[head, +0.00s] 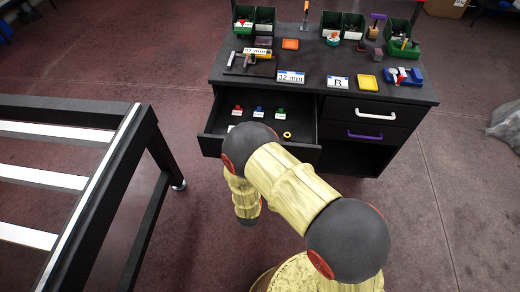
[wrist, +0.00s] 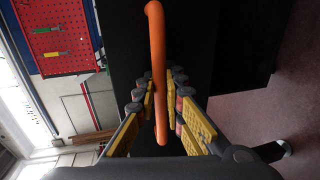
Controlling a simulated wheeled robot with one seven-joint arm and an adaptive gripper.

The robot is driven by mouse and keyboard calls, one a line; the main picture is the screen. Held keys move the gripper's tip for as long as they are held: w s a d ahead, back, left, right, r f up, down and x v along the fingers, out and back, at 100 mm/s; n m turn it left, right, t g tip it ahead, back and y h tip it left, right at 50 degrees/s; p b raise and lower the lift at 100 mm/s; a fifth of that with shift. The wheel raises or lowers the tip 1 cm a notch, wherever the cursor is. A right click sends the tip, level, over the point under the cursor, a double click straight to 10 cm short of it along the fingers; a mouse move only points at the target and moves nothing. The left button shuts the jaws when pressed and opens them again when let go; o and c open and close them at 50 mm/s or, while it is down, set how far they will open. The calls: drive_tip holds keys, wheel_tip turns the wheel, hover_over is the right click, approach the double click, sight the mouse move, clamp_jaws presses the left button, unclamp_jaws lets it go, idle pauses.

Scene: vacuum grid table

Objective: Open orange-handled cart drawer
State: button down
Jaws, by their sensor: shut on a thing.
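The black cart (head: 225,72) stands at the top centre of the head view. Its left drawer (head: 303,150) is pulled out, showing red, blue and green small items and a yellow ring inside. The orange handle (wrist: 157,35) runs lengthwise between the fingers of my gripper (wrist: 158,88) in the wrist view. My gripper is shut on this handle, with one yellow-padded finger on each side. In the head view my arm hides the gripper and the orange handle.
Two closed drawers with a white handle (head: 361,114) and a purple handle (head: 365,135) are on the cart's right. Bins, tools and labels cover the cart top. A black frame table (head: 130,150) with white slats stands left. Floor (head: 190,215) shows between it and my arm.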

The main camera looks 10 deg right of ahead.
drive_tip(key=shift+s+a, duration=0.1)
drive_tip(key=shift+s, duration=0.3)
drive_tip(key=c, duration=2.2)
unclamp_jaws()
drive_tip(key=v, duration=1.2)
drive_tip(key=shift+f, duration=0.1)
